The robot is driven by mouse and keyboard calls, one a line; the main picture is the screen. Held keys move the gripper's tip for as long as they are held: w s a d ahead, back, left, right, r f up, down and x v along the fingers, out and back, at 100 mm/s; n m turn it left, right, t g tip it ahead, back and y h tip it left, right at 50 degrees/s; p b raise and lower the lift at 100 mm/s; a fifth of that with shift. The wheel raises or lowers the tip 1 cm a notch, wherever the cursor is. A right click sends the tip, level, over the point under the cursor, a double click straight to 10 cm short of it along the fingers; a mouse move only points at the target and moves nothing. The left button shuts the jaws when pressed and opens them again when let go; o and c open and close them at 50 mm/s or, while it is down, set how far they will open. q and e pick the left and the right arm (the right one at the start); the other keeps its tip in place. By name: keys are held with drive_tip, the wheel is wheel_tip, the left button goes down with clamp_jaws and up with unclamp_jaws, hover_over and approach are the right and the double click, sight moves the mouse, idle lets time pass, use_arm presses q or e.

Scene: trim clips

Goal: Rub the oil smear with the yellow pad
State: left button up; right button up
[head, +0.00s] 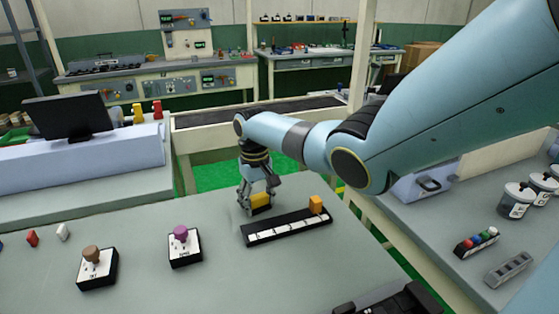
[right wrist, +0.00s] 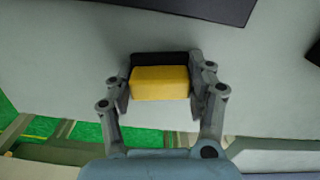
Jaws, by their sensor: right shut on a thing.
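The yellow pad (head: 261,200) is a small block held low at the far side of the grey table, just behind a long black strip. My right gripper (head: 258,192) points down and is shut on it. In the right wrist view the pad (right wrist: 160,83) sits between both fingers, with a dark part along its far side. I cannot tell whether it touches the table. A faint, slightly paler patch shows just left of the pad; I cannot tell if it is the oil smear. My left gripper is not in view.
A purple-knobbed box (head: 185,248) and a brown-knobbed box (head: 97,269) stand to the left. White tubs (head: 516,200) stand on the right-hand table.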

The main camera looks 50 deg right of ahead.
wheel_tip(320, 180, up, 3)
drive_tip(key=shift+w+f+p, duration=0.1)
drive_tip(key=shift+p, duration=0.25)
drive_tip(key=shift+w+r+p, duration=0.15)
drive_tip(key=shift+r+p, duration=0.8)
drive_tip(key=shift+p, duration=0.2)
wheel_tip(320, 180, up, 4)
drive_tip(key=p, duration=0.3)
drive_tip(key=shift+f, duration=0.2)
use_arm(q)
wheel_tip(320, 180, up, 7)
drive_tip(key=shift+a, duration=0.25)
use_arm(e)
drive_tip(key=shift+f, duration=0.1)
